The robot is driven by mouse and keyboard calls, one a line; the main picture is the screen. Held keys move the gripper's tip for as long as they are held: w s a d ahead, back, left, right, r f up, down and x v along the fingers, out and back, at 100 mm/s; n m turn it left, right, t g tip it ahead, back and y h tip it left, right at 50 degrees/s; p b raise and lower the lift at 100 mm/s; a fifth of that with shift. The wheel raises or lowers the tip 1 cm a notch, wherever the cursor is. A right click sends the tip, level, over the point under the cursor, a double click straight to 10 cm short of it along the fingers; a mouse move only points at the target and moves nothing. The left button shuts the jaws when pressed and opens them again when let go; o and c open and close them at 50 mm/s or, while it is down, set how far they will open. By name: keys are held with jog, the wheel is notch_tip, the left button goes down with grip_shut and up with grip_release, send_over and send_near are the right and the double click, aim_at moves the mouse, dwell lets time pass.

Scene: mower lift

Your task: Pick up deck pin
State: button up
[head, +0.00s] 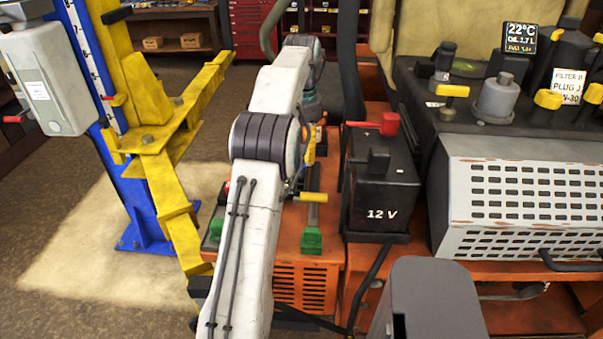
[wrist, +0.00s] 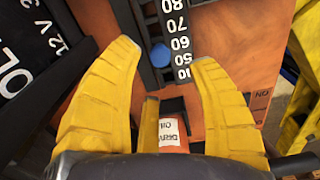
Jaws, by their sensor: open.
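No part is labelled as the deck pin. A round blue head (wrist: 160,55), which could be the pin, sits against a black strip with white numbers (wrist: 180,40) in the wrist view. It lies beyond and roughly between my fingertips, apart from them. In the head view my arm covers much of the orange machine, and the blue head cannot be made out there. A yellow T-handle (head: 312,196) stands above a green block (head: 312,240) on the orange deck.
A black 12 V battery (head: 381,200) with a red terminal cover stands right of my arm. A perforated grey guard (head: 520,200) is farther right. A yellow and blue lift post (head: 110,120) stands left. An orange part with a white label (wrist: 170,131) is between my fingers.

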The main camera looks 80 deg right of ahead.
aim_at(302, 165)
jog(key=shift+a+f+b, duration=0.15)
jog(key=shift+f+b, duration=0.4)
jog(key=shift+f, duration=1.9)
jog(key=shift+o, duration=0.2)
grip_shut()
